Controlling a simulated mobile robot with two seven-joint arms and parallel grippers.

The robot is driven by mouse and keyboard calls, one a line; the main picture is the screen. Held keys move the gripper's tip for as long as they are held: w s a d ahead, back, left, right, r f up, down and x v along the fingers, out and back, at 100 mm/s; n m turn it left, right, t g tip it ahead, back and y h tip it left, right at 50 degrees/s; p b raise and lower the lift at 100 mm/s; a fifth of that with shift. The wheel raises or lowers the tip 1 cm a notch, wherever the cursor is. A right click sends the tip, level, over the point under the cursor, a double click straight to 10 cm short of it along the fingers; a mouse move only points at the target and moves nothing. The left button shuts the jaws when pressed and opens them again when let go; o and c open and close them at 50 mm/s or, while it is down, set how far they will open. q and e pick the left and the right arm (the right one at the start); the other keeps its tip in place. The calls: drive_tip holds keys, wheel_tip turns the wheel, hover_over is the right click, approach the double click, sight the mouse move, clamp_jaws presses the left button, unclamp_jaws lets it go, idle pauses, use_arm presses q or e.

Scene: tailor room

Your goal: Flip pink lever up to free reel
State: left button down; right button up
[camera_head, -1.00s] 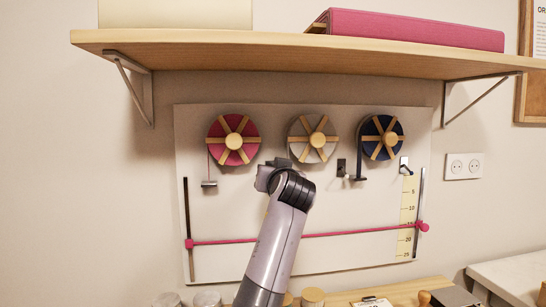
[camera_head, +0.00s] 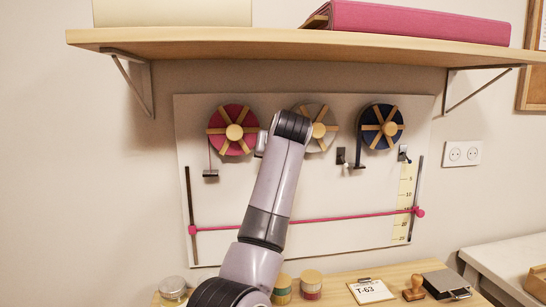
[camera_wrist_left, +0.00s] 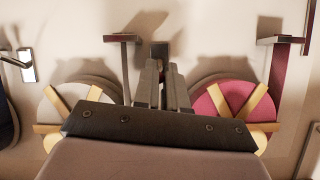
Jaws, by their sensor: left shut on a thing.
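The pink reel (camera_head: 220,140) with wooden spokes hangs on the white wall board, left of my left arm; it also shows at right in the wrist view (camera_wrist_left: 225,92). My left gripper (camera_wrist_left: 160,72) is between the pink reel and the white reel (camera_wrist_left: 72,95). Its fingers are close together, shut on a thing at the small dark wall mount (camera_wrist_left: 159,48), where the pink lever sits. The lever itself is mostly hidden by the fingers, and its tilt cannot be told. In the head view my arm covers this spot. My right gripper is not in view.
The blue reel (camera_head: 382,126) hangs at right, with a dark lever mount (camera_head: 341,156) to its left and another (camera_head: 403,153) to its right. A wooden shelf (camera_head: 300,47) juts out above; a table (camera_head: 330,284) lies below.

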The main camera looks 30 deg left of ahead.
use_arm(q)
drive_tip(key=shift+r, duration=0.1)
drive_tip(key=c, duration=1.5)
unclamp_jaws()
drive_tip(key=shift+b+v, duration=1)
drive_tip(key=shift+v, duration=2.55)
